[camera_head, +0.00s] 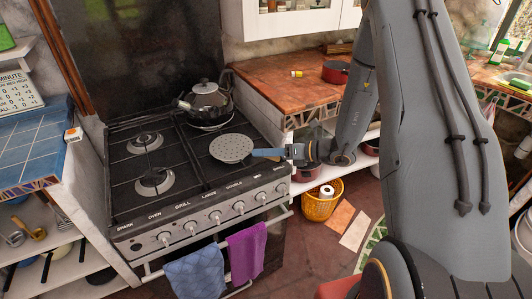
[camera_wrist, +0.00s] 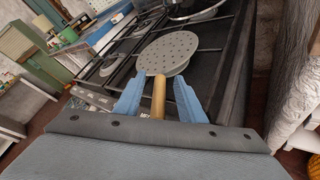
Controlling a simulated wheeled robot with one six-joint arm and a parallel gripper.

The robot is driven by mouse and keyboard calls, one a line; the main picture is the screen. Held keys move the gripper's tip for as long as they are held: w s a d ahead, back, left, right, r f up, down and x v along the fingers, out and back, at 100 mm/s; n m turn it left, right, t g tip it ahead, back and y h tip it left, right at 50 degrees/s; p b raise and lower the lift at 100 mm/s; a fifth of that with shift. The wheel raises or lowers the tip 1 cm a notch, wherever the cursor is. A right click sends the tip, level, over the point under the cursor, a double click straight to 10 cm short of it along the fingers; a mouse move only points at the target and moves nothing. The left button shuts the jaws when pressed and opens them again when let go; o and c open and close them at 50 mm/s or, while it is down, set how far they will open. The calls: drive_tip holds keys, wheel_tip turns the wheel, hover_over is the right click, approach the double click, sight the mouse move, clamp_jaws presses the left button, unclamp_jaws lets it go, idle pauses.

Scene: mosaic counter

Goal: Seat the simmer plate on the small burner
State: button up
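The simmer plate (camera_head: 231,148) is a round grey disc with many holes. It lies flat over the right front part of the stove, and I cannot tell whether it touches the grate. In the wrist view the plate (camera_wrist: 168,53) has a tan handle (camera_wrist: 158,98) pointing toward me. My gripper (camera_wrist: 160,92) has its blue fingers on both sides of the handle, with a gap on each side. In the head view my gripper (camera_head: 267,153) is right of the plate. Two burners show on the left, at the back (camera_head: 145,140) and front (camera_head: 155,181). Any burner under the plate is hidden.
A dark kettle (camera_head: 208,100) stands on the back right burner. Knobs and a rail with blue (camera_head: 195,274) and purple (camera_head: 248,251) towels run along the stove front. A wooden counter (camera_head: 284,82) with a red pot (camera_head: 336,71) lies behind right. The left grates are clear.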

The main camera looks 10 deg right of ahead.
drive_tip(key=shift+d, duration=0.1)
drive_tip(key=b+v, duration=0.2)
drive_tip(key=v, duration=0.5)
drive_tip(key=shift+s+d, duration=0.2)
drive_tip(key=shift+r, duration=0.2)
